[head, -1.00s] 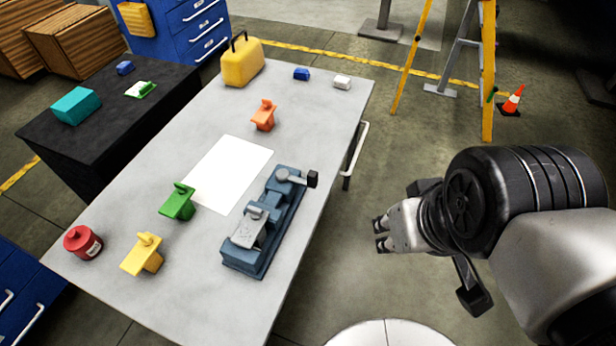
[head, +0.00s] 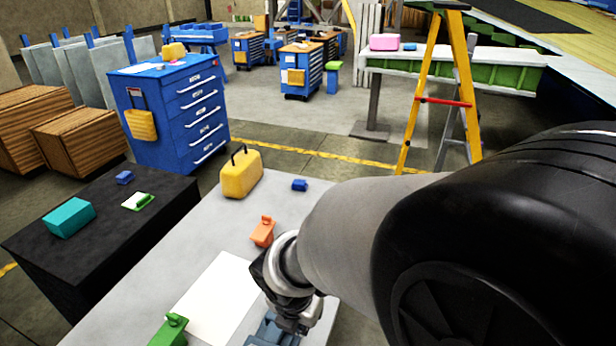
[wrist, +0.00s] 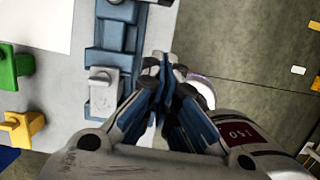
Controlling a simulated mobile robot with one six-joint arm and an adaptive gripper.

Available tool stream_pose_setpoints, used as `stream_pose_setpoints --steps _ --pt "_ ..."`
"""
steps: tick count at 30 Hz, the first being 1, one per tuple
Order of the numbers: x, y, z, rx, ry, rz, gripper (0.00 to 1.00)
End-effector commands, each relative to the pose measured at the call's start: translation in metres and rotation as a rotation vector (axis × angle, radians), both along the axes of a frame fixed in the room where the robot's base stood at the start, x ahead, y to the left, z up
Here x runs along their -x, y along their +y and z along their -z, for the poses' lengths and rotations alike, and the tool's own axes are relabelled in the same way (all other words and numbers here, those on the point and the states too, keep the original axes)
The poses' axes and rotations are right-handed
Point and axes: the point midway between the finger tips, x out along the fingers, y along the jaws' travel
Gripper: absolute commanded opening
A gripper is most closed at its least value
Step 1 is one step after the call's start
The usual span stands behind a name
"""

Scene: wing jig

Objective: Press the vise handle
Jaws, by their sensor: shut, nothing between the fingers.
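The blue vise (wrist: 101,62) lies on the grey table, left of my fingers in the wrist view. A grey plate (wrist: 103,92) sits on its lower part. A grey stem and dark knob (wrist: 165,2), apparently the vise handle, show at the top edge, mostly cut off. My gripper (wrist: 160,62) is shut and empty, its fingertips beside the vise's right side in the picture; I cannot tell their height or any contact. In the head view only a bit of the vise (head: 262,334) shows at the bottom edge; my arm and gripper hide the handle.
The table (head: 215,217) holds a white sheet (head: 217,300), an orange clamp (head: 263,232), a green clamp (head: 170,331), a yellow case (head: 241,174) and a small blue block (head: 300,185). A yellow clamp (wrist: 22,128) shows in the wrist view. A ladder (head: 422,90) stands beyond.

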Motion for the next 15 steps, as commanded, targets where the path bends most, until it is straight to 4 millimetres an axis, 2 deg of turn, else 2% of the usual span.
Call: stream_pose_setpoints --steps 4,15 --pt "-0.0003 0.0049 0.0049 0.015 0.008 -0.060 0.00" --pt "-0.0012 0.0039 0.0095 0.014 0.008 -0.057 0.00"
